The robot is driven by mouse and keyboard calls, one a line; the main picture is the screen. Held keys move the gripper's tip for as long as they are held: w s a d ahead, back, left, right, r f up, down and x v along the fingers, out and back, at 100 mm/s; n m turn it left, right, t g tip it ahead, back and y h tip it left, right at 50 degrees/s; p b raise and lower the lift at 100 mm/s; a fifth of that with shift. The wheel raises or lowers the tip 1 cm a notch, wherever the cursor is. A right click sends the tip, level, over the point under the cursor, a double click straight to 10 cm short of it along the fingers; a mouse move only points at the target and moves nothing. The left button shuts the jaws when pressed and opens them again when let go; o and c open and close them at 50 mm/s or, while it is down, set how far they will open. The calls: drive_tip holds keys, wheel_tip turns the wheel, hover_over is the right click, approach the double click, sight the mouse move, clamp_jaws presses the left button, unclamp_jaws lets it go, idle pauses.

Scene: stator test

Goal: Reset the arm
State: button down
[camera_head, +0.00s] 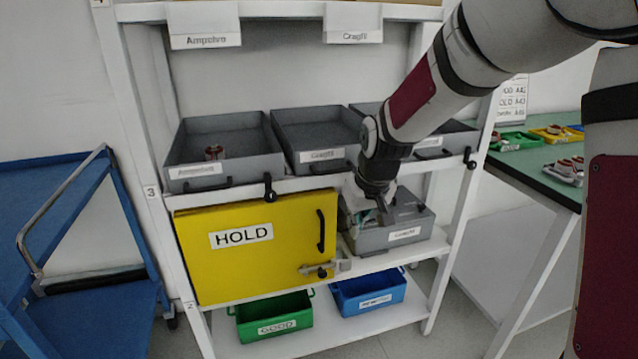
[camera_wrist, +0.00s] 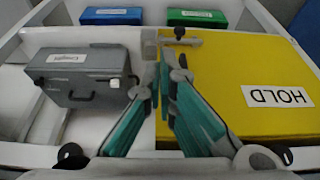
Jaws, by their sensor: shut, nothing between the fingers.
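My arm reaches down from the upper right in the head view. My gripper (camera_head: 385,212) points down in front of the white shelf rack, beside the yellow HOLD box and in front of a grey bin. In the wrist view my gripper (camera_wrist: 166,72) shows its two teal-padded fingers converging, shut with nothing between them. The yellow HOLD box (camera_wrist: 265,65) lies to the right of the fingers there, its label upside down. The grey bin (camera_wrist: 85,65) lies to the left of them.
The yellow HOLD box (camera_head: 265,270) has a latch (camera_head: 322,269) near the gripper. A green bin (camera_head: 274,325) and a blue bin (camera_head: 372,300) stand on the bottom shelf. Grey trays (camera_head: 222,140) line the shelf above. A blue cart (camera_head: 60,230) stands left; a green-topped table (camera_head: 530,170) right.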

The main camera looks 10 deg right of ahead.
drive_tip(key=s+d+r+g, duration=0.1)
drive_tip(key=s+r, duration=0.2)
drive_tip(key=s, duration=0.4)
drive_tip(key=s+d+r+m, duration=0.1)
drive_tip(key=s+r, duration=0.2)
drive_tip(key=s, duration=0.4)
drive_tip(key=s+d+r+g, duration=0.1)
drive_tip(key=s+r, duration=0.3)
drive_tip(key=s, duration=0.3)
drive_tip(key=s+m+g, duration=0.1)
drive_tip(key=s, duration=1.7)
wheel_tip(320, 180, up, 23)
drive_tip(key=t+p, duration=0.3)
drive_tip(key=p, duration=1.9)
drive_tip(key=shift+s+d+h, duration=0.25)
drive_tip(key=shift+d+h, duration=0.05)
drive_tip(key=shift+d, duration=0.15)
